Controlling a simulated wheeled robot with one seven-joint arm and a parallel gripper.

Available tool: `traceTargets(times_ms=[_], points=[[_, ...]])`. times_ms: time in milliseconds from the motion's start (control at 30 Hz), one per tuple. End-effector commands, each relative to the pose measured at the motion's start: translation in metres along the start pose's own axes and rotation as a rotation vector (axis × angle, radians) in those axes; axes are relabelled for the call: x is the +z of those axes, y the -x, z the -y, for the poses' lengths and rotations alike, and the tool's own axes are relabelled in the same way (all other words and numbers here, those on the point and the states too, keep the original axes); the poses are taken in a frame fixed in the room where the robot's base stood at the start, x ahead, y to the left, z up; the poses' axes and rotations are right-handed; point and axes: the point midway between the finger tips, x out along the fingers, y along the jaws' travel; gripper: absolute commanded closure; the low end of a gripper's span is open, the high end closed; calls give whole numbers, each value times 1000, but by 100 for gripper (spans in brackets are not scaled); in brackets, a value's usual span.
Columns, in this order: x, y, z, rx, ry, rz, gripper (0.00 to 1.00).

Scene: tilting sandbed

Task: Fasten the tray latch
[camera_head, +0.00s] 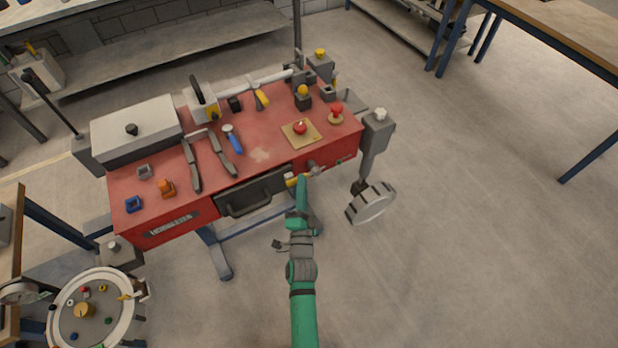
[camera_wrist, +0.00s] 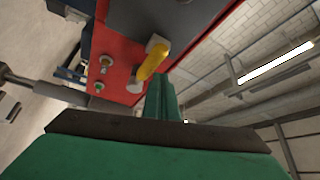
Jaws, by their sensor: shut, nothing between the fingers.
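My green gripper (camera_head: 303,186) is shut and empty at the front edge of the red workbench, just right of its drawer. A yellow lever (camera_head: 292,181) on the bench front is beside the fingertips. In the wrist view the yellow lever (camera_wrist: 153,62) sticks out from the red panel, close to my green fingers (camera_wrist: 166,96); I cannot tell whether they touch. A round tray with a pale rim (camera_head: 57,300) stands at lower left, with a small fitting (camera_head: 142,291) at its right edge. I cannot tell which fitting is the tray latch, or its state.
The red workbench (camera_head: 262,156) carries tools, a grey box (camera_head: 136,130) and a red knob on a wooden plate (camera_head: 301,132). A drawer handle (camera_head: 247,205) protrudes at the front. A round metal wheel (camera_head: 371,203) hangs at the right end. The floor to the right is clear.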

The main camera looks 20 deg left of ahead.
Motion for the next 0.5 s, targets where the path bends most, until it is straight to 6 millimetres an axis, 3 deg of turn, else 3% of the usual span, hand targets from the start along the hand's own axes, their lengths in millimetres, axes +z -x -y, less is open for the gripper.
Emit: traceTargets(times_ms=[200, 500], points=[[-14, -4, 31, -20, -2, -10, 100], [-24, 27, 13, -19, 0, -10, 100]])
